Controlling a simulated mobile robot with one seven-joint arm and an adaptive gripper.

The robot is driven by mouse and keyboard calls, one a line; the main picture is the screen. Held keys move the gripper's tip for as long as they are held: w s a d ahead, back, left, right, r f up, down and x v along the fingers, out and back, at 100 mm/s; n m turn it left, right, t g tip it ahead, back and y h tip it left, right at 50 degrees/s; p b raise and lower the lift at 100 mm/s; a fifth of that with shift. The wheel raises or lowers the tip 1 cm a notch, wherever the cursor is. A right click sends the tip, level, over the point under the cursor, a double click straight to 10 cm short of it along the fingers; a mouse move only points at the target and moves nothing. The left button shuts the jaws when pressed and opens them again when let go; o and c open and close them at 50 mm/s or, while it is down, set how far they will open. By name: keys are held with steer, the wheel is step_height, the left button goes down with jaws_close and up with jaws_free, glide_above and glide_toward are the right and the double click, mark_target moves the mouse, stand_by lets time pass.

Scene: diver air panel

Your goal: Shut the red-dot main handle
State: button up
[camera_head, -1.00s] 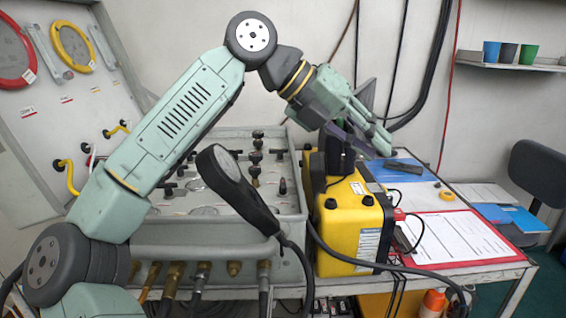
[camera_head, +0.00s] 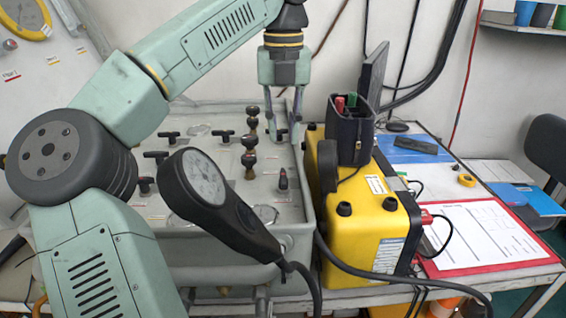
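The grey air panel (camera_head: 225,112) carries several black T-handles and knobs. A small dark upright handle (camera_head: 283,179) with a faint reddish mark stands at the panel's right side; I cannot tell for sure whether it is the red-dot main handle. My gripper (camera_head: 284,134) points down over the panel's back right corner, behind that handle in the picture. Its two fingers are apart, with a small dark handle showing between or just behind the tips. I cannot tell whether they touch it. Nothing is seen held.
A round gauge on a black stalk (camera_head: 205,180) stands in front of the panel. A yellow unit (camera_head: 370,235) with a black pouch (camera_head: 350,135) is close on the right. Stacked dark knobs (camera_head: 250,160) stand left of my gripper. A red clipboard (camera_head: 480,240) lies farther right.

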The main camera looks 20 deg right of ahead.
mark_target(283, 175)
step_height(283, 175, down, 9)
steer(key=shift+p, duration=0.4)
jaws_close()
